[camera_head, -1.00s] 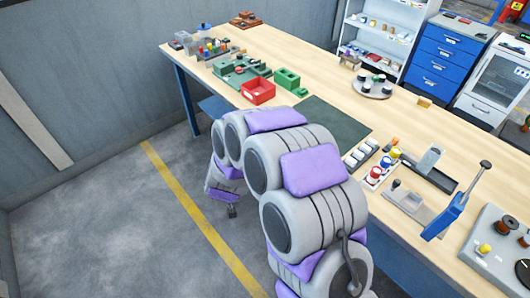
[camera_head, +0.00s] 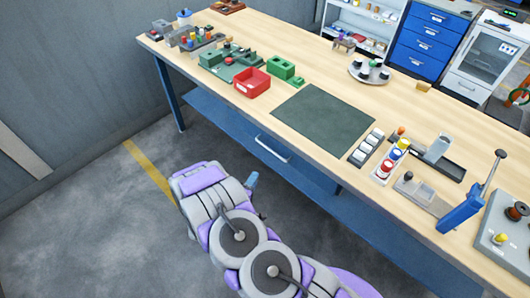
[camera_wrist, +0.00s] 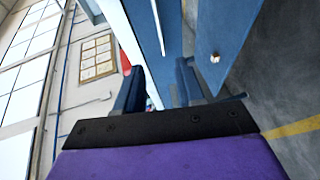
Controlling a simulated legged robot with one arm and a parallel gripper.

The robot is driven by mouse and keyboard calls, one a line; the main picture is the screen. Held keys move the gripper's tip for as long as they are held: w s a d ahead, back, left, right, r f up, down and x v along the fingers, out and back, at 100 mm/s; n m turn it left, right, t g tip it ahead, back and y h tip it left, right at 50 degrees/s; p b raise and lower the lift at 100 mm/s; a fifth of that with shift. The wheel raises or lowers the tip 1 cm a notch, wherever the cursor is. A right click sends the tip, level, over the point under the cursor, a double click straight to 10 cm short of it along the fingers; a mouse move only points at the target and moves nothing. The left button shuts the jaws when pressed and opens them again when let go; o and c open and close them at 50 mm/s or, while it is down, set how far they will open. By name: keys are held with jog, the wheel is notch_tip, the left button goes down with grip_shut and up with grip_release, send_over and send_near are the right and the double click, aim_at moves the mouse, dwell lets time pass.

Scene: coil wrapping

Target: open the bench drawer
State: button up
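The bench drawer (camera_head: 300,172) is a blue front under the wooden top and looks closed. Its pale bar handle (camera_head: 272,148) faces the aisle. The handle also shows in the wrist view (camera_wrist: 158,26), beyond the fingers and roughly in line with the gap between them. My gripper (camera_head: 252,180) is below and to the left of the handle in the head view, partly hidden by my arm, with one blue finger showing. In the wrist view my gripper (camera_wrist: 158,82) has its two dark blue fingers apart, with no handle held between them.
The wooden bench top (camera_head: 230,35) holds a dark green mat (camera_head: 325,118), a red bin (camera_head: 252,83), a blue lever press (camera_head: 462,212) and several small parts. A blue lower shelf (camera_head: 225,118) runs beneath. The grey floor (camera_head: 80,230) in front is open.

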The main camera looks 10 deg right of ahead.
jog(key=b+x, duration=0.2)
jog(key=x, duration=1.5)
jog(key=shift+d+f, duration=0.15)
jog(key=shift+d, duration=0.15)
jog(key=shift+a, duration=0.1)
jog(key=shift+c, duration=0.6)
jog(key=shift+d, duration=0.2)
grip_shut()
